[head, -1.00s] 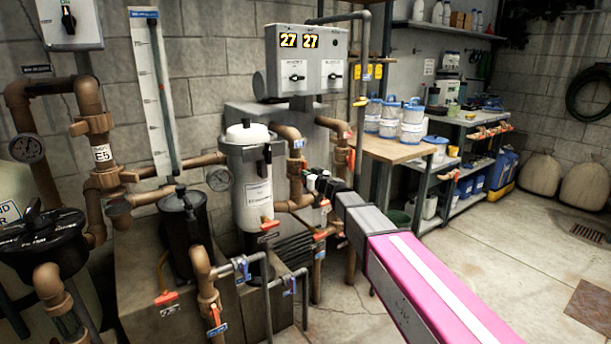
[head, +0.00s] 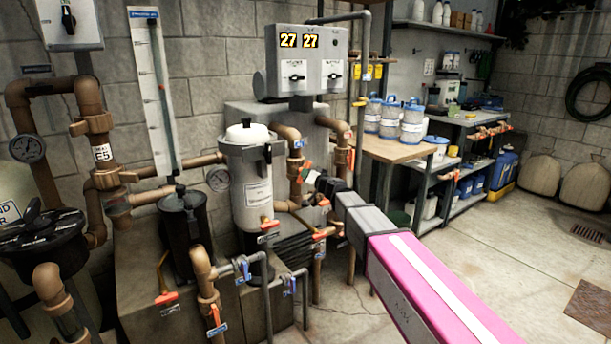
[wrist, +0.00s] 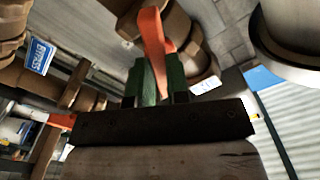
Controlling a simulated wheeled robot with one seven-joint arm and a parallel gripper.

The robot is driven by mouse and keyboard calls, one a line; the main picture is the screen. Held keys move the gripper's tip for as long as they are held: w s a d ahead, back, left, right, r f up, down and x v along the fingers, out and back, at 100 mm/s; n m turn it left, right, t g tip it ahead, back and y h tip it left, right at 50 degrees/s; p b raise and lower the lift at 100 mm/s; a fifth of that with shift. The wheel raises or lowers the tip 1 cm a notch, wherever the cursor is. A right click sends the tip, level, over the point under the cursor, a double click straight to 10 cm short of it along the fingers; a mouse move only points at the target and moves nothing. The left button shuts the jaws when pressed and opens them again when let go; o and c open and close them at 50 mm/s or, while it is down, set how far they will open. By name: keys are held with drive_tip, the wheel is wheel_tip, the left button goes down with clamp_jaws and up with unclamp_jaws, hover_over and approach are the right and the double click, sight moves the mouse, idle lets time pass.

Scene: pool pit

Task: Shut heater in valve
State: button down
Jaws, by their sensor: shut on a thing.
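My gripper (head: 309,177) reaches into the pipework right of the white filter canister. In the wrist view its two green fingers (wrist: 156,82) are shut on an orange valve handle (wrist: 152,42), which rises from between them in front of a brown pipe fitting. The handle also shows at the fingertips in the head view (head: 303,170). A white tag (wrist: 205,86) is beside the fingers; its text is too blurred to read, so I cannot confirm which valve this is. The valve body is partly hidden behind the gripper.
A blue BYPASS tag (wrist: 39,56) and another orange handle (wrist: 62,120) are at the left in the wrist view. The white canister (head: 250,185) and brown pipes crowd the left. A control box (head: 305,62) reads 27 27.

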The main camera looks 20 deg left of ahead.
drive_tip(key=m, duration=1.2)
drive_tip(key=c, duration=1)
unclamp_jaws()
drive_tip(key=v, duration=0.7)
